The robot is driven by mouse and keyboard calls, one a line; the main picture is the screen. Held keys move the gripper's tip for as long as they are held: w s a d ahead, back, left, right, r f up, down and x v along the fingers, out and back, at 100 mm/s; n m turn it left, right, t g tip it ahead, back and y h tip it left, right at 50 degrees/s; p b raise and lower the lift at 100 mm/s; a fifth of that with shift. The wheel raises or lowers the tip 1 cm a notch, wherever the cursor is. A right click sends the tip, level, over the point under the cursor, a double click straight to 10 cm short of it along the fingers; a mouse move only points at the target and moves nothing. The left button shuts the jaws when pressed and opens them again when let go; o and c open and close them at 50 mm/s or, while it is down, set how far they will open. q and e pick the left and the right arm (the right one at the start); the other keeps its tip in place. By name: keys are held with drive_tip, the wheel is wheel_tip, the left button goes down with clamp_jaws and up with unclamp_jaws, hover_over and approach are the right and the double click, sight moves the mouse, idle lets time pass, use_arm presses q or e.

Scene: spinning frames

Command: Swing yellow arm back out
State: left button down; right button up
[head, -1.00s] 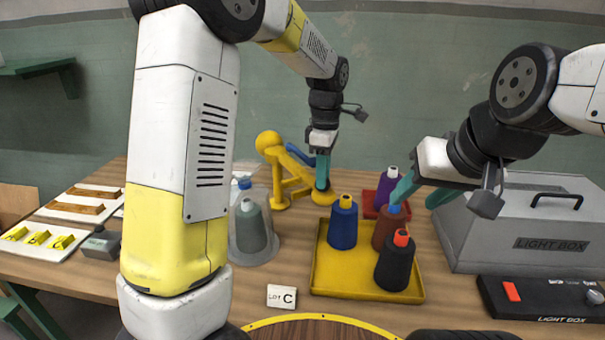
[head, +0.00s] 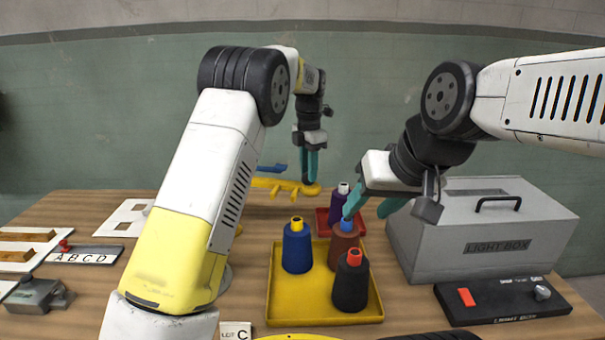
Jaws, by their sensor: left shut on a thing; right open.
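The yellow arm (head: 285,187) lies at the back of the table, stretching roughly sideways, with its rounded end at right. Its left part is hidden behind my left arm. My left gripper (head: 310,178) points down with teal fingers, shut on the yellow arm's right end. A blue arm (head: 271,168) shows just behind the yellow one. My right gripper (head: 366,212) is open. One of its fingers overlaps the blue top of a brown cone (head: 343,251) in the picture; I cannot tell whether they touch.
A yellow tray (head: 278,306) holds blue, brown and black cones. A purple cone (head: 337,203) stands on a red tray (head: 322,222) behind. A grey light box (head: 480,243) and its black control panel (head: 502,301) stand at right.

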use_arm(q)
drive_tip(key=shift+w+r, duration=0.15)
drive_tip(key=shift+w, duration=0.2)
drive_tip(key=c, duration=1.1)
unclamp_jaws()
drive_tip(key=shift+c, duration=0.2)
wheel_tip(320, 180, up, 7)
drive_tip(key=shift+r, duration=0.3)
